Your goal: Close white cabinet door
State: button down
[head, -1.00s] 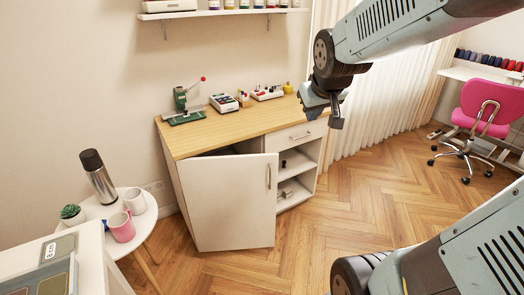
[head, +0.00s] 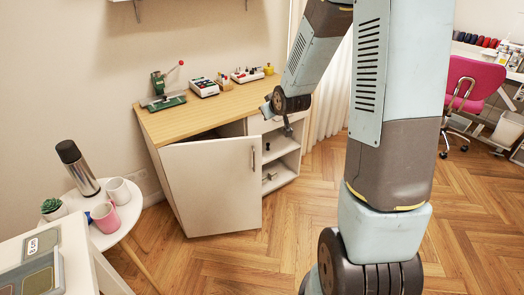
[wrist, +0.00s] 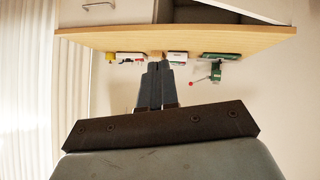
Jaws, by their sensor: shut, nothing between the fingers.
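The white cabinet door (head: 212,188) stands swung open on the left side of the wooden-topped cabinet (head: 215,103), with a dark gap above its top edge. Its vertical handle (head: 253,158) is near its right edge. My gripper (head: 287,130) is at the cabinet's right half, in front of the drawer and open shelves, to the right of the door and apart from it. In the wrist view my gripper (wrist: 160,66) shows its fingers together, with nothing between them. The wooden top (wrist: 215,38) appears upside down there, with the dark opening above it.
A green press (head: 166,98) and small boxes (head: 204,87) stand on the cabinet top. A round white side table (head: 130,205) with a flask (head: 77,167) and mugs is at left. A pink chair (head: 470,85) is at right. Wood floor before the door is clear.

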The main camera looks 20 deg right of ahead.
jog(key=w+f+t+y, duration=0.15)
jog(key=w+f, duration=0.25)
jog(key=f, duration=0.6)
jog(key=s+f+m+t+h, duration=0.2)
jog(key=f+t, duration=0.1)
jog(key=f, duration=0.6)
jog(key=s+f+m+t+h, duration=0.2)
jog(key=f+m+t, duration=0.1)
jog(key=f, duration=0.6)
jog(key=w+d, duration=0.1)
jog(key=w, duration=1.3)
jog(key=shift+w+d+r, duration=0.15)
jog(key=shift+d+r, duration=0.05)
jog(key=shift+d, duration=0.1)
jog(key=shift+y, duration=0.25)
